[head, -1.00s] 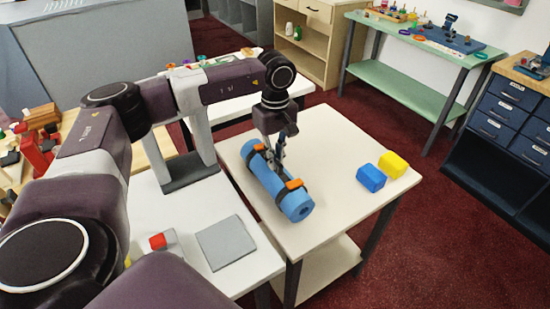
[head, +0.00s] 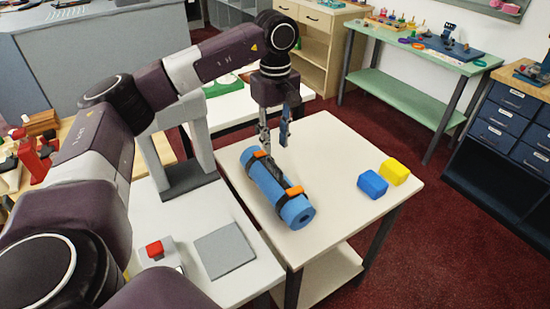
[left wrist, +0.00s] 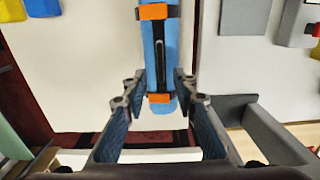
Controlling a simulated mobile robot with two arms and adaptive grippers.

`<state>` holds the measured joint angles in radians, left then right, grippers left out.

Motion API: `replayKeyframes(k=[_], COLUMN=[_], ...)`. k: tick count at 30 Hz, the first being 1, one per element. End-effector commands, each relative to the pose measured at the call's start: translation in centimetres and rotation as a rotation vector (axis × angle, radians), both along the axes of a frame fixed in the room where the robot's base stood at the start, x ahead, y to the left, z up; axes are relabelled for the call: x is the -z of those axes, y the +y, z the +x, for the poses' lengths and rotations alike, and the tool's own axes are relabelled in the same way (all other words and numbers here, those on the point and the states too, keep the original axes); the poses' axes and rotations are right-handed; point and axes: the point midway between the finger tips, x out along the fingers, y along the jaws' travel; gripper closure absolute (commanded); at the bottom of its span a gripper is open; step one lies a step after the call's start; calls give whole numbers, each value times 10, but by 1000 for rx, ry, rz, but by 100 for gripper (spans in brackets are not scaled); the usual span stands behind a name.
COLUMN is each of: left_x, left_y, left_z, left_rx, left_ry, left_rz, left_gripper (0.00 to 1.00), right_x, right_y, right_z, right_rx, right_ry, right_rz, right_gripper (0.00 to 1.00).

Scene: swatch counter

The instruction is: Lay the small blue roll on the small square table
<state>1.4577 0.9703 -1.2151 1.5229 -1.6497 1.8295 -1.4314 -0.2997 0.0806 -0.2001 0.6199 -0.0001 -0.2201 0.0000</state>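The small blue roll (head: 268,182), with dark straps and orange buckles, lies on its side on the small square table (head: 335,160). It also shows in the left wrist view (left wrist: 150,45), running away from between the fingers. My left gripper (head: 274,144) is open and empty, pointing down just above the roll's far end and apart from it. In the left wrist view the two fingers (left wrist: 158,95) stand wide apart on either side of the roll's near end. My right gripper is in neither view.
A blue block (head: 372,184) and a yellow block (head: 394,171) sit on the table's right side. A white table (head: 180,220) with a grey square pad (head: 224,250) and a red button (head: 155,249) adjoins on the left. The table's far part is clear.

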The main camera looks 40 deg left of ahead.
Motion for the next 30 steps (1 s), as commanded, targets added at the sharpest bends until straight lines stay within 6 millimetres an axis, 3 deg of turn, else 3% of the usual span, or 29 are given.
replayKeyframes(k=[3,9,30], left_x=[-19,-33,-33], left_y=[-1,0,0], left_z=[1,0,0], left_rx=[1,1,1], left_ry=[-2,0,1], left_rz=[-1,0,0], left_gripper=[74,74,74], right_x=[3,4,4], right_y=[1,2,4], right_z=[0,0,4], right_rx=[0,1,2], right_ry=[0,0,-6], right_rz=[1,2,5], right_gripper=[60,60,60])
